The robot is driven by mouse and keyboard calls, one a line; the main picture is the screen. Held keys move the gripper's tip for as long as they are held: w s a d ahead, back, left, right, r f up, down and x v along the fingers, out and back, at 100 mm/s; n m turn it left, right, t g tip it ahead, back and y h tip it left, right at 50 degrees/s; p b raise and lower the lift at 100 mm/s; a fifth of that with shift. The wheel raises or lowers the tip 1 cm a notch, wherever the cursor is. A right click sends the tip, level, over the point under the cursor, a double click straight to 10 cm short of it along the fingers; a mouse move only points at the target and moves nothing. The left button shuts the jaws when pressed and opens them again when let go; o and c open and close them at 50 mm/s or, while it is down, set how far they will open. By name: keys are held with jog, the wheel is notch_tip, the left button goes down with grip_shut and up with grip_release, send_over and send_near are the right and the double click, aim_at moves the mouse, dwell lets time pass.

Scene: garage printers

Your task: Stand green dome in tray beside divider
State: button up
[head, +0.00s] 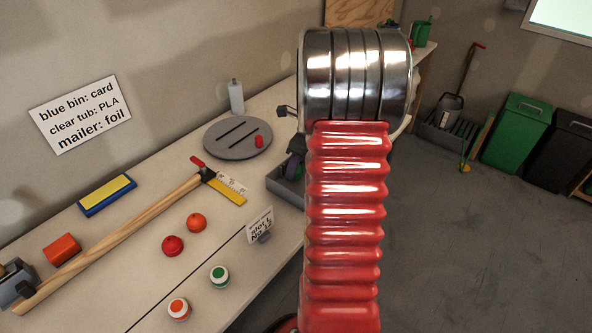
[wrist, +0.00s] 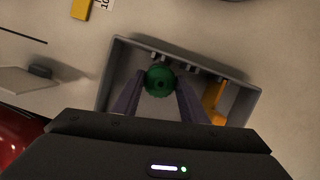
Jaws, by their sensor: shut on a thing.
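The green dome (wrist: 160,78) is held between the two purple fingers of my gripper (wrist: 160,90) in the wrist view. It appears over or inside the grey tray (wrist: 252,90), near the tray's far wall; I cannot tell if it touches the floor. A yellow-orange divider (wrist: 212,100) stands in the tray, to the right of the dome and apart from it. In the head view the tray (head: 284,188) shows at the bench's right edge, partly behind my arm, with my gripper (head: 294,166) at it. The dome is hidden there.
A small sign (head: 260,224) stands just left of the tray. A grey slotted disc (head: 238,137), a long wooden-handled tool (head: 115,238), a yellow ruler (head: 226,191), two round red-orange pieces (head: 172,245) and two white-based domes (head: 219,276) occupy the bench. Bins (head: 517,132) stand beyond, right.

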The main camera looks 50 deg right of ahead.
jog(key=shift+f, duration=1)
jog(key=o, duration=1)
jog(key=shift+f, duration=0.1)
jog(key=v, duration=1.2)
jog(key=shift+s, duration=0.1)
